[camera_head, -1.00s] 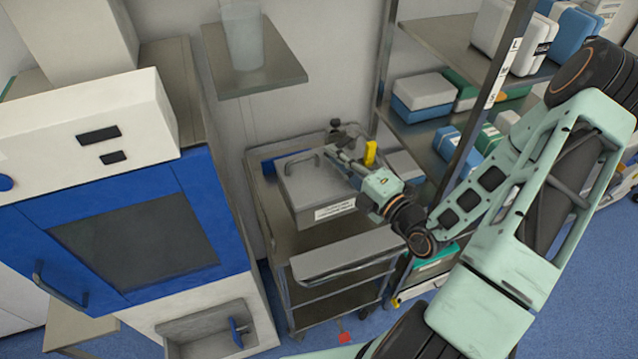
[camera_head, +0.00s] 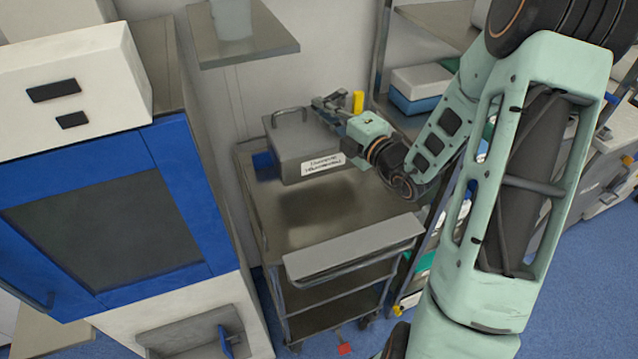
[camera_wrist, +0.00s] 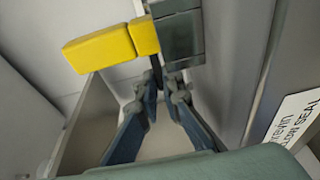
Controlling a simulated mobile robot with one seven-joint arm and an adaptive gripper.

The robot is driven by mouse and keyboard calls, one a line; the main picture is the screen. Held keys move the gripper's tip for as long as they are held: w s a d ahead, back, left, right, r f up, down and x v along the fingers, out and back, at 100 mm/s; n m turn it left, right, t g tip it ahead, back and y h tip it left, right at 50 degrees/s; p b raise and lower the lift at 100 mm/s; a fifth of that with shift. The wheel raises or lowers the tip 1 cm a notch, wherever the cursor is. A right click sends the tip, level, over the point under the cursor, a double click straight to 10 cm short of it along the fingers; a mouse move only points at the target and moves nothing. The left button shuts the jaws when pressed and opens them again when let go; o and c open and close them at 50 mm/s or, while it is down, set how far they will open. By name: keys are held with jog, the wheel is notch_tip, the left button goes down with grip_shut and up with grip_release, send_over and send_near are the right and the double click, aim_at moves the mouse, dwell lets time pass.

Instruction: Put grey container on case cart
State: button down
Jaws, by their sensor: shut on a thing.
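The grey container (camera_head: 295,143), a box with a lid, a bail handle and a white label, is held above the case cart (camera_head: 350,215). A dark shadow on the cart's top shelf below it shows a gap between them. My gripper (camera_head: 332,106) is at the container's right side, shut on it. In the wrist view, my gripper's fingers (camera_wrist: 158,82) close at a grey latch beside a yellow piece (camera_wrist: 105,48), and the container's grey side (camera_wrist: 230,70) with its label fills the right. The exact contact is partly hidden.
A blue item (camera_head: 263,166) sits at the cart's back left. A blue and white cabinet (camera_head: 110,210) stands left of the cart. A wall shelf (camera_head: 245,45) hangs above. A rack with boxes (camera_head: 418,85) is at the right. The cart's front top is bare.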

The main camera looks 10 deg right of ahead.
aim_at(341, 157)
jog(key=shift+w+a+r, duration=0.1)
jog(key=shift+w+r, duration=0.1)
jog(key=shift+r, duration=0.25)
jog(key=shift+f+b, duration=0.5)
jog(key=shift+f, duration=4.55)
jog(key=c, duration=2.4)
grip_release()
jog(key=shift+f, duration=0.15)
jog(key=o, duration=0.3)
jog(key=shift+r, duration=0.2)
jog(key=b+v, duration=0.1)
jog(key=v, duration=1.1)
jog(key=shift+s+f, duration=0.1)
jog(key=shift+f, duration=0.05)
